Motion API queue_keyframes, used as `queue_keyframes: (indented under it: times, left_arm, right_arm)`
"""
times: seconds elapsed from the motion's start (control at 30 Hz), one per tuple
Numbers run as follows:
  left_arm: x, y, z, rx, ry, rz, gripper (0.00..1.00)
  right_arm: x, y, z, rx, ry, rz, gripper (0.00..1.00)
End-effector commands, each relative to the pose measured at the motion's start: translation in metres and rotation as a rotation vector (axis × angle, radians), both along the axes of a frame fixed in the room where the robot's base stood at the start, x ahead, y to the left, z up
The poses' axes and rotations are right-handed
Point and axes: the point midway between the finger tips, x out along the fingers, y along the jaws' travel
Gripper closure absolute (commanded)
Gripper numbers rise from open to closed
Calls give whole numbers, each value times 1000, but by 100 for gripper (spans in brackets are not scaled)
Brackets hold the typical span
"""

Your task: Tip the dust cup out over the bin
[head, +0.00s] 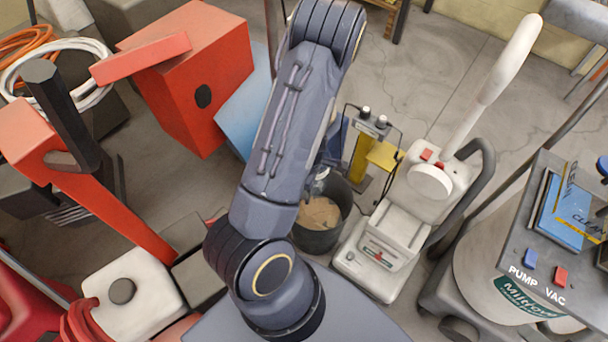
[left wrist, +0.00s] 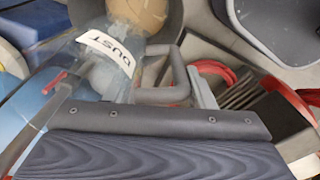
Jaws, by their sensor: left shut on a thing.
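The dust cup (left wrist: 122,50) is clear, with a white DUST label and a grey handle, in the left wrist view. Greyish stuff shows through its wall. My left gripper (left wrist: 160,118) is shut on the cup at its handle side; the exact contact is partly hidden. The dark round bin (head: 317,240) stands on the floor in the middle of the head view, with brown material inside. A small clear part of the cup shows at the bin's far rim there. My arm hides the left gripper in the head view. The right gripper is not in view.
A white upright vacuum (head: 385,240) stands just right of the bin, and a yellow-panelled unit (head: 362,158) stands behind it. A red box (head: 190,85) and a blue panel (head: 245,115) are at left. A pump-vac machine (head: 510,265) is at right. Open floor lies behind.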

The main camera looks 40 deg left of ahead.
Motion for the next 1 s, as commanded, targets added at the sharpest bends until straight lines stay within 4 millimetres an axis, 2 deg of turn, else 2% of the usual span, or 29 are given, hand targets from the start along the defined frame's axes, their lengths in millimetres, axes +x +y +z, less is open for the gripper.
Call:
queue_keyframes:
  times: [0.27, 0.53, 0.7, 0.87, 1.0]
  left_arm:
    - [-8, 4, -4, 37, 33, 42, 88]
    - [-11, 9, -16, 185, 132, 32, 88]
    - [-13, 12, -27, 280, 195, 30, 88]
    - [-14, 16, -41, 377, 260, 29, 88]
    - [-17, 19, -55, 474, 329, 28, 88]
  right_arm:
    - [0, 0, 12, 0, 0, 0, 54]
    - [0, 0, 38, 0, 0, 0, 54]
    - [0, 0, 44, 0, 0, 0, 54]
    - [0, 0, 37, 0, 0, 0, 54]
    - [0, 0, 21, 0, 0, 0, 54]
